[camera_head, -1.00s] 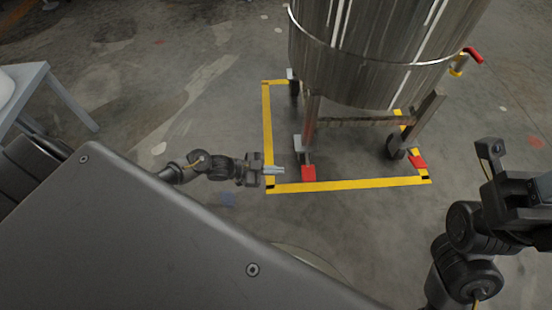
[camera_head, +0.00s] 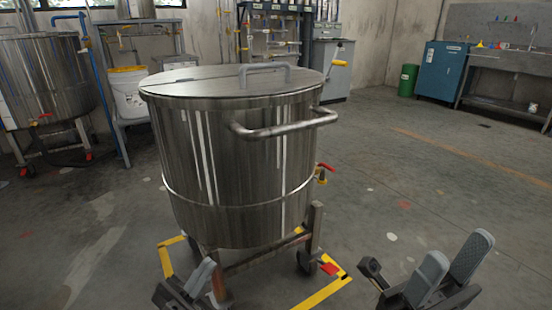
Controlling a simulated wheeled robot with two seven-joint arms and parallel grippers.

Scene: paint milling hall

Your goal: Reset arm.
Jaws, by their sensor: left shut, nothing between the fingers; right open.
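My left gripper (camera_head: 203,276) is at the bottom of the head view, left of centre. Its grey fingers are together and hold nothing. It appears in front of the steel tank's lower left side and overlaps a leg there; I cannot tell the gap. My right gripper (camera_head: 452,264) is at the bottom right, with its two grey fingers spread apart and empty. It appears over bare floor, to the right of the tank. The rest of both arms is out of view.
A lidded steel tank (camera_head: 235,150) on wheeled legs stands inside a yellow floor marking (camera_head: 325,293). A second tank (camera_head: 45,85) and a white bucket (camera_head: 128,95) are at left. A blue cabinet (camera_head: 441,72) and sink bench (camera_head: 510,62) are far right. Floor at right is clear.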

